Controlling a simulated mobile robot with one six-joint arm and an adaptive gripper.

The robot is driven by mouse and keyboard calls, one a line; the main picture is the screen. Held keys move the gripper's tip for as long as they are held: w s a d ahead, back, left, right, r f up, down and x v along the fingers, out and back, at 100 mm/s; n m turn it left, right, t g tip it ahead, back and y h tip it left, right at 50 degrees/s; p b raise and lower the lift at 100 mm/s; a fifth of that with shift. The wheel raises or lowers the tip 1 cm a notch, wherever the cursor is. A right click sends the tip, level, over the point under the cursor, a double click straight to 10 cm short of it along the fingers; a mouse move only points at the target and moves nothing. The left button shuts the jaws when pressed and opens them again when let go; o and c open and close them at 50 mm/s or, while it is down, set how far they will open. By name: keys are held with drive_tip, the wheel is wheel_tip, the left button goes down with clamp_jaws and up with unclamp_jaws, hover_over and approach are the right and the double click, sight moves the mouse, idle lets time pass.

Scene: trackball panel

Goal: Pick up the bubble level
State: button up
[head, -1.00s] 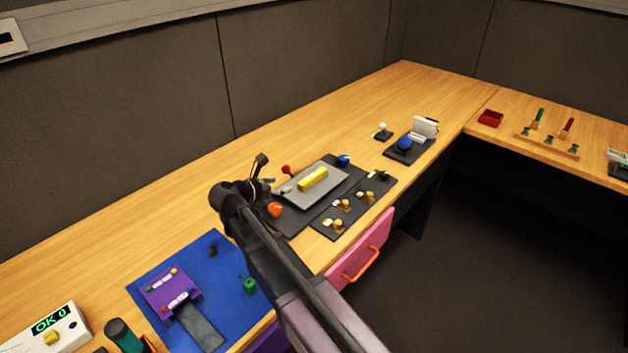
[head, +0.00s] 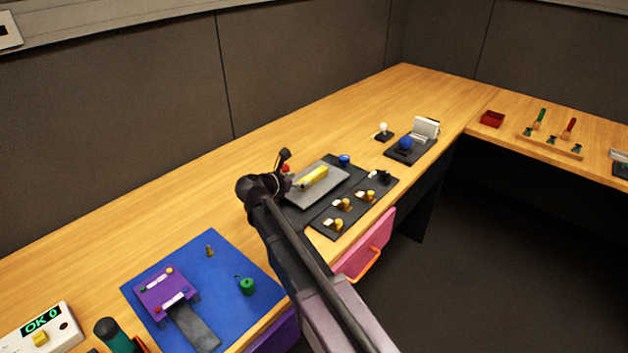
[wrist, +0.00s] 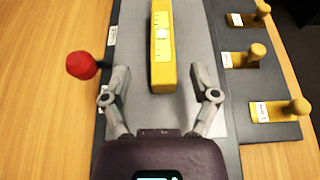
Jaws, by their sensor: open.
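The bubble level is a yellow bar (head: 312,178) lying on a grey plate (head: 327,187) on a dark panel. In the wrist view the yellow level (wrist: 162,58) runs away from me, with a pale vial near its middle. My gripper (wrist: 161,82) is open, with one finger on each side of the level's near end. Neither finger visibly touches it. In the head view my gripper (head: 284,178) is at the left end of the plate and partly hidden by my own arm.
A red knob (wrist: 81,65) stands close to the left finger. Several yellow knobs (wrist: 257,53) stand on a dark strip to the right. A blue knob (head: 344,159) is behind the plate. A blue mat (head: 232,262) lies at the left, and wood is clear behind.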

sight(310, 177)
drive_tip(key=shift+b+x, duration=0.85)
drive_tip(key=shift+x, duration=1.75)
drive_tip(key=shift+d+r, duration=0.2)
clamp_jaws()
